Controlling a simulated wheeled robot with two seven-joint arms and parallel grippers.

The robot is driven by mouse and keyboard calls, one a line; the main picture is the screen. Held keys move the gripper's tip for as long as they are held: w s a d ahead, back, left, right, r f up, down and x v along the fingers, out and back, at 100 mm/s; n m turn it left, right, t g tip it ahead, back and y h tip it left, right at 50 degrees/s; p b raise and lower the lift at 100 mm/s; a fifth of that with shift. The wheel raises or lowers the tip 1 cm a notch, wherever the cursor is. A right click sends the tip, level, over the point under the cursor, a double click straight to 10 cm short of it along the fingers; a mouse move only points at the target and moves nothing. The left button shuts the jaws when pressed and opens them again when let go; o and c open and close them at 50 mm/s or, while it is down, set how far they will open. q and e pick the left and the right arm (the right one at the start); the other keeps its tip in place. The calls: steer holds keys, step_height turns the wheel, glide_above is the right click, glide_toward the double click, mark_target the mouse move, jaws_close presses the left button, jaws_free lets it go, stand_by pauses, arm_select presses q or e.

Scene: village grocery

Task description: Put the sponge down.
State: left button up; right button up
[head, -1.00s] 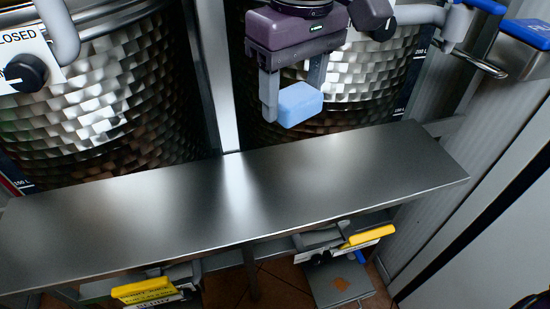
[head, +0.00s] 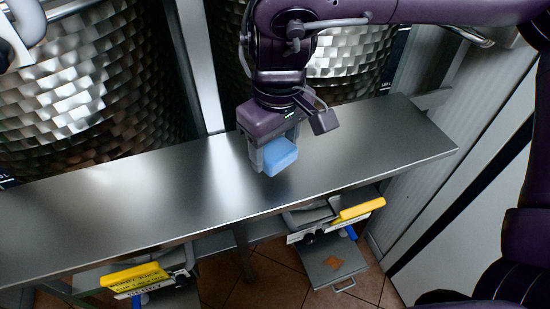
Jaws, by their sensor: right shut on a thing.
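The sponge (head: 281,157) is a light blue block. My right gripper (head: 268,162) points down over the metal shelf (head: 200,195) and is shut on the sponge. The sponge is at or just above the middle of the shelf; I cannot tell whether it touches. Part of the sponge is hidden by the gripper's fingers. My left gripper is not in view.
Large dimpled steel tanks (head: 95,85) stand behind the shelf. The shelf top is otherwise bare on both sides. A white panel (head: 470,160) stands at the right.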

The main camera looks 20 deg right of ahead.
mark_target(275, 161)
step_height(275, 161, down, 4)
steer(key=shift+w+r, duration=0.1)
steer(key=shift+w, duration=0.05)
steer(key=o, duration=1.3)
steer(key=r, duration=1.2)
steer(key=shift+s+d+r, duration=0.1)
steer(key=shift+s+d, duration=0.05)
steer(key=shift+s, duration=0.2)
